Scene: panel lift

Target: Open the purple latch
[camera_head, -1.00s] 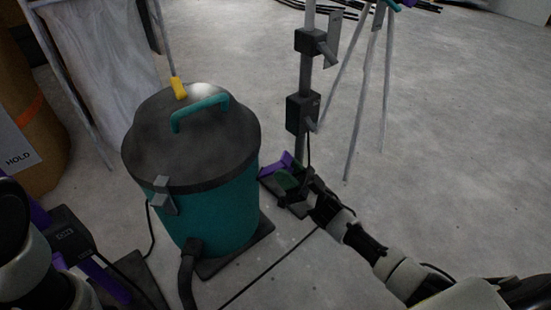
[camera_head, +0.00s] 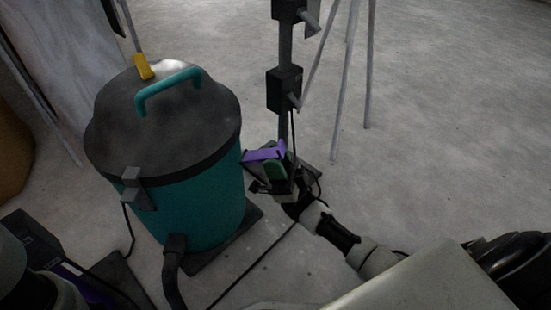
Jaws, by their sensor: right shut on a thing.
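The purple latch (camera_head: 263,154) is low at the foot of the dark pole, just right of the teal drum. A dark green part (camera_head: 274,170) sits just below it. My right gripper (camera_head: 274,183) is at the latch, its arm coming in from the lower right. It is shut on the latch; its fingertips are dark and small, and the exact contact is hard to make out. My left arm (camera_head: 45,290) shows only in part at the lower left corner, and its gripper does not show.
The teal drum (camera_head: 200,205) with a dark lid and a hose stands close left of the latch. The pole (camera_head: 285,55) carries black boxes with grey levers above it. Thin tripod legs (camera_head: 370,70) stand behind. Cables cross the floor. Floor at the right is clear.

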